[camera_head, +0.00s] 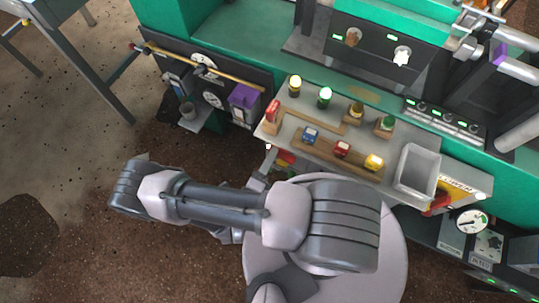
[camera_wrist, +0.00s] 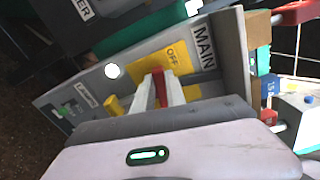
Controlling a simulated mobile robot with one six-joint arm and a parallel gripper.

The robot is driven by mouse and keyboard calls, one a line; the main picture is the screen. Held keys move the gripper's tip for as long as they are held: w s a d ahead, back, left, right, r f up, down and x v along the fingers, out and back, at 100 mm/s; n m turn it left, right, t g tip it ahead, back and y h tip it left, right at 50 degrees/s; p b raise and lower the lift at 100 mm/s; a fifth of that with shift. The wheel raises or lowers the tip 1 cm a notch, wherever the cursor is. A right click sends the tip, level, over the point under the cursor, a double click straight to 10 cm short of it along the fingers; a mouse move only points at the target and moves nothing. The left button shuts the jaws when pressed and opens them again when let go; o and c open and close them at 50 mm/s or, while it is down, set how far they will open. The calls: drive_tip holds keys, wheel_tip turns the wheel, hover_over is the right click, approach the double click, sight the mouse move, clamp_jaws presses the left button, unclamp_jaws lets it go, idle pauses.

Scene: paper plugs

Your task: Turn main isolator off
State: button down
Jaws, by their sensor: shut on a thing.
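The main isolator is on a grey panel (camera_wrist: 225,32) marked "MAIN" in the wrist view. It has a yellow plate (camera_wrist: 176,55) with the word "OFF" at its upper part and a red handle (camera_wrist: 158,78) in front of it. My gripper (camera_wrist: 157,95) has its two pale fingers on either side of the red handle and is shut on it. The lower part of the handle is hidden by the fingers and my wrist. In the head view my arm and the console hide most of the isolator.
A round white lamp (camera_wrist: 112,71) and a yellow knob (camera_wrist: 112,104) are left of the handle.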

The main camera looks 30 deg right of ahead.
drive_tip(key=shift+f+n+b, duration=0.3)
drive_tip(key=shift+n+b, duration=0.15)
drive_tip(key=shift+n, duration=0.55)
drive_tip(key=c, duration=1.4)
unclamp_jaws()
drive_tip(key=shift+o, duration=0.2)
drive_tip(key=p+v, duration=0.3)
drive_tip(key=v, duration=1.4)
drive_tip(key=shift+s+a, duration=0.15)
drive_tip(key=shift+a, duration=0.05)
drive_tip(key=shift+r, duration=0.1)
